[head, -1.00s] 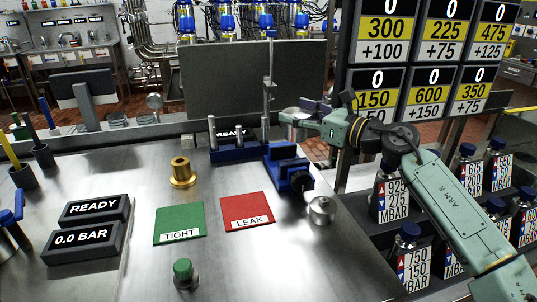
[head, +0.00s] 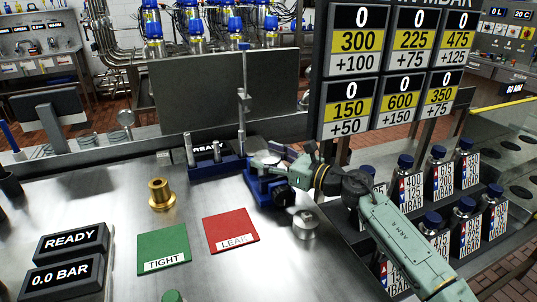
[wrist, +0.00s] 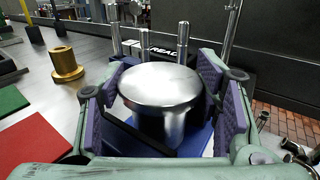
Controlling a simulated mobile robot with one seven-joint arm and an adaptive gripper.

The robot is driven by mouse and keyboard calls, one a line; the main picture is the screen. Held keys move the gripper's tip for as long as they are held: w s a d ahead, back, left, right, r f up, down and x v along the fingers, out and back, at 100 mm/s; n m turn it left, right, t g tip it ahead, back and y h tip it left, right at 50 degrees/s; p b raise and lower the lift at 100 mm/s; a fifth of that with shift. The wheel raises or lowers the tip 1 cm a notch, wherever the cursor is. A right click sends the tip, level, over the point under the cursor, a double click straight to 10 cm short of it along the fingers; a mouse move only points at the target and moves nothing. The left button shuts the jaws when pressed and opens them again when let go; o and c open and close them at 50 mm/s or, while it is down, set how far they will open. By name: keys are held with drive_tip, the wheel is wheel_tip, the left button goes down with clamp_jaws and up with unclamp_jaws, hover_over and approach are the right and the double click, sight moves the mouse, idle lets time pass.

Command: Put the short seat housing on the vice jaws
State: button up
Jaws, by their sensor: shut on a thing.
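A silver metal housing with a wide, flat round top (wrist: 160,84) sits between the purple finger pads of my gripper (wrist: 165,105) in the wrist view. I take it to be the short seat housing. It is upright and the pads close on it from both sides. In the head view my gripper (head: 270,160) is right over the blue vice (head: 262,191), with the housing low at the jaws. The jaws are mostly hidden by my gripper, so I cannot tell whether the housing touches them.
A blue stand with silver posts (head: 216,168) is left of the vice. A brass flanged piece (head: 161,196), a green TIGHT plate (head: 164,245) and a red LEAK plate (head: 231,229) lie on the bench. A small silver part (head: 306,225) stands in front of the vice.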

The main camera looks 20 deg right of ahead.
drive_tip(key=shift+f+b, duration=0.25)
drive_tip(key=shift+b, duration=0.1)
drive_tip(key=o, duration=1.4)
drive_tip(key=shift+c, duration=0.2)
drive_tip(key=shift+r, duration=0.15)
drive_tip(key=shift+r+p, duration=0.25)
drive_tip(key=shift+p, duration=0.3)
drive_tip(key=b+v, duration=0.2)
drive_tip(key=v, duration=0.3)
drive_tip(key=b+v, duration=0.3)
drive_tip(key=v, duration=0.3)
drive_tip(key=shift+f, duration=0.25)
drive_tip(key=shift+s+d+r, duration=0.1)
drive_tip(key=shift+s+d, duration=0.15)
drive_tip(key=shift+s, duration=0.2)
